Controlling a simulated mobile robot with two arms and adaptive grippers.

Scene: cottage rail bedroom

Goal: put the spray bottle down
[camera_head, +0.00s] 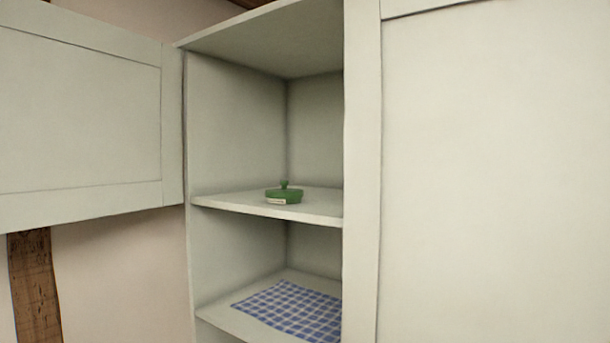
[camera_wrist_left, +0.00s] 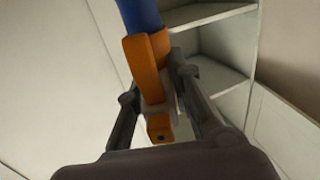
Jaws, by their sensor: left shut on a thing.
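My left gripper (camera_wrist_left: 158,90) is shut on the spray bottle (camera_wrist_left: 143,62), seen only in the left wrist view. The part of the bottle between the fingers is orange, and a blue part runs out of the top of that view. The rest of the bottle is cut off by the frame. Behind the gripper, the shelves of a pale cabinet (camera_wrist_left: 215,80) show, apart from the bottle as far as I can see. Neither gripper shows in the head view. My right gripper is not in view.
In the head view, the cabinet (camera_head: 235,120) stands open, its left door (camera_head: 80,115) swung out. A green lidded dish (camera_head: 284,195) sits on the middle shelf (camera_head: 225,202), with bare room around it. A blue checked cloth (camera_head: 292,310) lies on the shelf below. A closed panel (camera_head: 490,170) fills the right.

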